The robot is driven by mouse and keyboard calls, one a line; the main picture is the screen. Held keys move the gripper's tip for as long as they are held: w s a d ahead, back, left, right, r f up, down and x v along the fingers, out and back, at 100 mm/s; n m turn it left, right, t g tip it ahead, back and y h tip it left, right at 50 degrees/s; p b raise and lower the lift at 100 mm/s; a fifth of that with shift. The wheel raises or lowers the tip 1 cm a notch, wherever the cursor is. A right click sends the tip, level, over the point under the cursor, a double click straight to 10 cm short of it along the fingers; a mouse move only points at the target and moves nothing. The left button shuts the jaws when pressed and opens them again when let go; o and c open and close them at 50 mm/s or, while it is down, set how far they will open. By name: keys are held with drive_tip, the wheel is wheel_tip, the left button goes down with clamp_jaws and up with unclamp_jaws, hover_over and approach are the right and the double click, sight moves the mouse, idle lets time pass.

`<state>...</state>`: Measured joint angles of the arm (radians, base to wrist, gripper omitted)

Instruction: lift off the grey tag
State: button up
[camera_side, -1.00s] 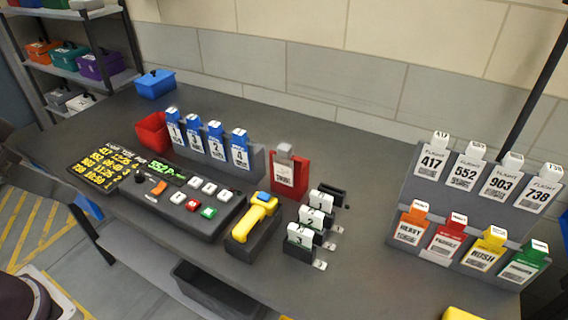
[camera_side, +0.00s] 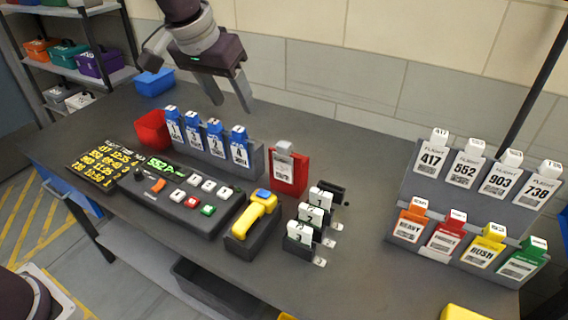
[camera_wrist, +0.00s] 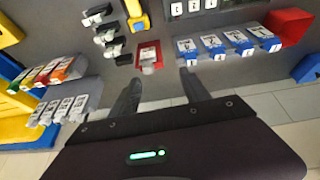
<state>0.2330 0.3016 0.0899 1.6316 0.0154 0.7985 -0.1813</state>
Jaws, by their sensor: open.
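The grey tag (camera_side: 284,149) has a grey top block and a white printed label. It stands upright in a red holder (camera_side: 302,178) near the middle of the table. In the wrist view the tag (camera_wrist: 149,66) shows ahead of the fingers, roughly between them. My gripper (camera_side: 232,104) is open and empty. It hangs above the back of the table, up and left of the tag in the side view, and touches nothing. In the wrist view my gripper (camera_wrist: 159,78) shows both fingers spread apart.
Blue numbered tags (camera_side: 215,140) stand in a rack just left of the holder. A yellow scanner (camera_side: 254,214) and several white numbered tags (camera_side: 313,212) stand in front.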

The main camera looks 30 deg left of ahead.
approach(284, 144)
drive_tip(key=f, duration=0.1)
drive_tip(key=x, duration=0.7)
drive_tip(key=shift+w+f, duration=0.25)
drive_tip(key=shift+w, duration=0.15)
clamp_jaws()
